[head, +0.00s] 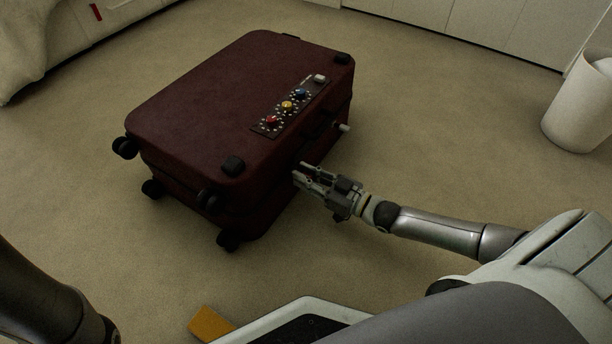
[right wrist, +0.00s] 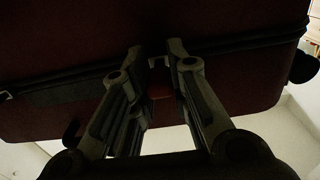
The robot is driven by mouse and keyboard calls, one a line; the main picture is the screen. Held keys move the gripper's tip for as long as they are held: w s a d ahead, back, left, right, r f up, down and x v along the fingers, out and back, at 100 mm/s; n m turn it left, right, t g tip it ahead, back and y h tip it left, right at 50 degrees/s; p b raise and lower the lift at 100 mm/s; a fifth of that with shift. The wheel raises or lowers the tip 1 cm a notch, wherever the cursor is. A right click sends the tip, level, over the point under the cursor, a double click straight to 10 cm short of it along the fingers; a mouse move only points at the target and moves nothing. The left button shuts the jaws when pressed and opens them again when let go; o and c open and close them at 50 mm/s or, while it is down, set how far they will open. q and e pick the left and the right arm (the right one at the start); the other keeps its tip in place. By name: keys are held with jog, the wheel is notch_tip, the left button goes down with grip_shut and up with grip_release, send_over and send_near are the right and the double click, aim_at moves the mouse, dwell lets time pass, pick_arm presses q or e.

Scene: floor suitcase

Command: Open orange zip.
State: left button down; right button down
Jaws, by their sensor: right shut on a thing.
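A dark red suitcase (head: 215,95) lies flat on the carpet, its closed lid facing up. My right gripper (head: 301,172) is at the suitcase's near right side, below the lid's edge. In the right wrist view a dark zip seam (right wrist: 85,80) runs across the suitcase side. There the right gripper's fingers (right wrist: 160,56) are close together at this seam, shut on a small, dim orange-red zip pull (right wrist: 160,91). The pull is mostly hidden by the fingers. My left arm enters at the lower left of the head view, and its gripper is outside the picture.
A panel (head: 290,106) with red, yellow and blue knobs sits on the lid. A light peg (head: 343,127) sticks out of the right side. A white bin (head: 578,110) stands at the right. Carpet around the suitcase is clear.

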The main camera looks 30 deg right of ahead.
jog(key=shift+a, duration=0.1)
jog(key=s+a+p, duration=0.2)
jog(key=a, duration=0.1)
jog(key=s+a+p, duration=0.2)
jog(key=a+p, duration=0.1)
jog(key=a, duration=0.1)
jog(key=s+a+p, duration=0.3)
jog(key=a, duration=0.1)
jog(key=shift+a+r, duration=0.1)
jog(key=shift+a, duration=0.15)
jog(key=shift+s+a, duration=0.2)
jog(key=shift+a, duration=0.3)
jog(key=c, duration=1.4)
grip_release()
jog(key=shift+o, duration=0.2)
jog(key=shift+d, duration=0.1)
